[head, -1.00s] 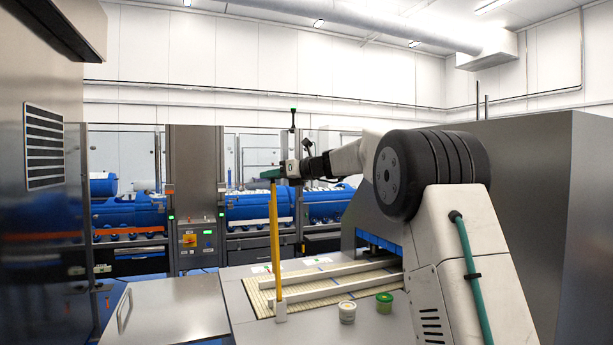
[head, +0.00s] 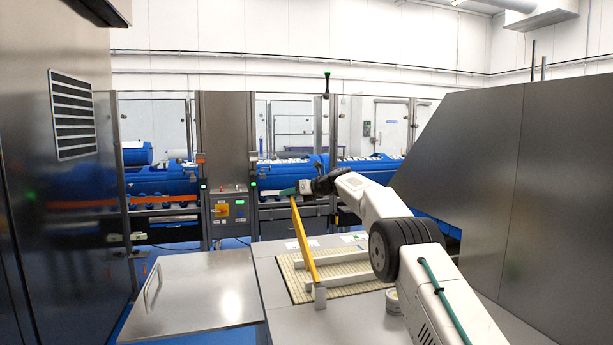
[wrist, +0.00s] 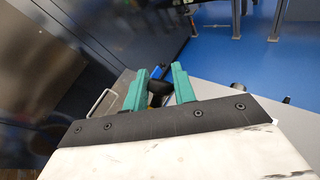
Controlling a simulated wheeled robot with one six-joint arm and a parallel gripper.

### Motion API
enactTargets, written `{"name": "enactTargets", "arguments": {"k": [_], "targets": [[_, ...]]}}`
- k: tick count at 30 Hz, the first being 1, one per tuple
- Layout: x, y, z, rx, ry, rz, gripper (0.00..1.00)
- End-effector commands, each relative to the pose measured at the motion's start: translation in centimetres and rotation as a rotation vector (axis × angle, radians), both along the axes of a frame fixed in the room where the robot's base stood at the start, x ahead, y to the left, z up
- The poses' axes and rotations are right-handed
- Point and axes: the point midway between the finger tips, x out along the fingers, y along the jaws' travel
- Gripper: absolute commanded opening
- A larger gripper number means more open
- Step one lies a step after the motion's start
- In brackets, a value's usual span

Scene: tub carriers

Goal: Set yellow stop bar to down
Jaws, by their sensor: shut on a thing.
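The yellow stop bar (head: 304,241) rises from a white bracket (head: 320,296) at the front of the slatted mat on the bench. The bar is tilted, its top leaning left of its foot in the head view. My gripper (head: 289,191) is at the bar's upper end, with its teal fingers shut on it. In the wrist view, the teal fingers of my gripper (wrist: 160,88) stand on either side of a dark round piece (wrist: 158,93).
White rails (head: 332,256) lie across the slatted mat (head: 341,289). A pale tub (head: 391,300) is partly hidden by my arm. A metal lid with a handle (head: 195,297) is at left. A tall grey cabinet (head: 450,150) stands at right.

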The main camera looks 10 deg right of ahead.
Motion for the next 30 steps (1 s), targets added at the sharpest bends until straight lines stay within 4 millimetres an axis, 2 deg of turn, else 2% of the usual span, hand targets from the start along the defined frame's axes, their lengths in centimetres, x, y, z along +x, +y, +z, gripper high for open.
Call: {"name": "enactTargets", "arguments": {"k": [1,6,12,18,29,30], "targets": [[0.4,1.1,-1.3,0.002,0.001,0.012,0.00],[1.5,1.8,-4.5,0.003,0.002,0.018,0.00],[2.1,2.1,-7.0,0.004,0.001,0.020,0.00],[2.2,2.0,-7.9,0.002,0.001,0.021,0.00],[2.2,1.7,-8.2,0.001,0.003,0.020,0.00],[2.2,1.7,-8.2,0.001,0.003,0.020,0.28]]}}
